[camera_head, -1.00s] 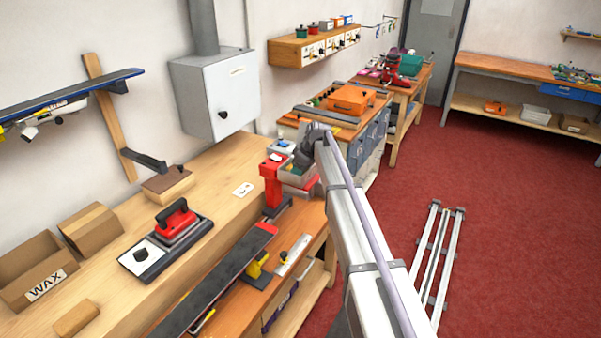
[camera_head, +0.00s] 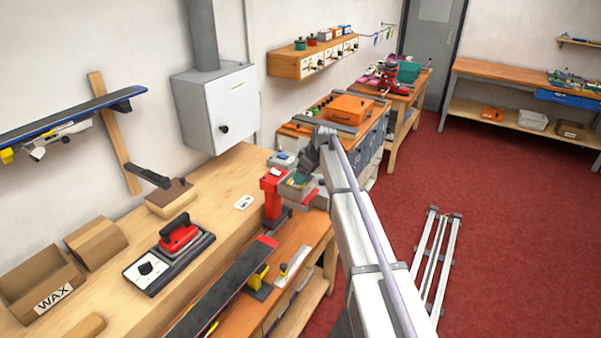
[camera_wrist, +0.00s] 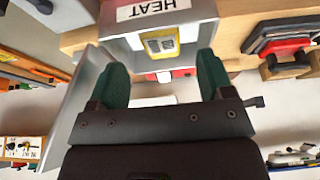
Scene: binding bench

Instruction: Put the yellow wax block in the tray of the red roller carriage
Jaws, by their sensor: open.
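My gripper (camera_head: 297,178) is open, its green fingers over a grey tray (camera_head: 293,193) beside a red post (camera_head: 271,196). In the wrist view the open fingers (camera_wrist: 161,80) stand apart at a grey-walled container (camera_wrist: 206,30) with a HEAT label. A small block with yellow edges and a grey face (camera_wrist: 160,45) sits there, ahead of the fingertips and apart from them. I cannot tell for sure whether it is the yellow wax block.
A long dark ski (camera_head: 222,290) lies on the lower bench. A grey wall cabinet (camera_head: 215,105) hangs behind. The red floor (camera_head: 500,210) at right is mostly clear.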

